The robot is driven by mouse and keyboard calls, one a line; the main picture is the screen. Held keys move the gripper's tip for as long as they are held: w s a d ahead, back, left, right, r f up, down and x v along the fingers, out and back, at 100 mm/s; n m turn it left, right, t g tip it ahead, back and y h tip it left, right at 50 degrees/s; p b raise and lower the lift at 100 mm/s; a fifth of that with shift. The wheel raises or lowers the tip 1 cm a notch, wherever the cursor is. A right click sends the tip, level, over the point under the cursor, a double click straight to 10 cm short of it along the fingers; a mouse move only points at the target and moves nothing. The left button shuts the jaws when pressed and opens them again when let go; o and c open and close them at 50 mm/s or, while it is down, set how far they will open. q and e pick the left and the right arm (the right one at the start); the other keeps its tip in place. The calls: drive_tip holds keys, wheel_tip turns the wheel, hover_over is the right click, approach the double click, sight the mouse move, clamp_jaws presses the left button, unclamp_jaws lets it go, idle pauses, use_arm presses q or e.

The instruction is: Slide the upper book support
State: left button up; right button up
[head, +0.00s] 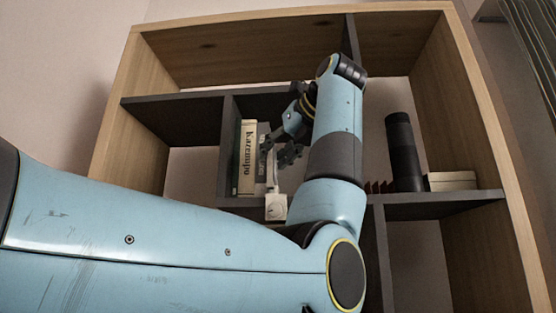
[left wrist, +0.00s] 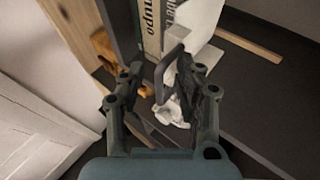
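The book support shows in the head view as a pale block (head: 276,208) with a thin stem, at the right of the books in the middle compartment. In the left wrist view its curved grey handle (left wrist: 170,66) reaches down between my fingers. My left gripper (head: 279,151) is in front of the compartment beside the books. In the left wrist view the left gripper (left wrist: 159,72) is open, with a finger on each side of the handle. I cannot tell whether either finger touches it. My right gripper is not in view.
A cream book (head: 247,158) with dark lettering stands upright at the divider (head: 226,150). A black cylinder (head: 404,150) and a pale box (head: 452,181) stand on the right shelf. My left arm hides much of the middle. A white object (left wrist: 174,110) shows below the fingers.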

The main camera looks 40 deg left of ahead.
use_arm(q)
drive_tip(key=shift+s+a+r, duration=0.15)
drive_tip(key=shift+s+r, duration=0.05)
drive_tip(key=shift+r, duration=0.25)
drive_tip(key=s+d+b, duration=0.5)
drive_tip(key=d+b, duration=0.2)
drive_tip(key=d, duration=0.5)
drive_tip(key=shift+s+d+f, duration=0.15)
drive_tip(key=shift+s+d, duration=0.1)
drive_tip(key=shift+s, duration=0.15)
idle(0.5)
idle(0.6)
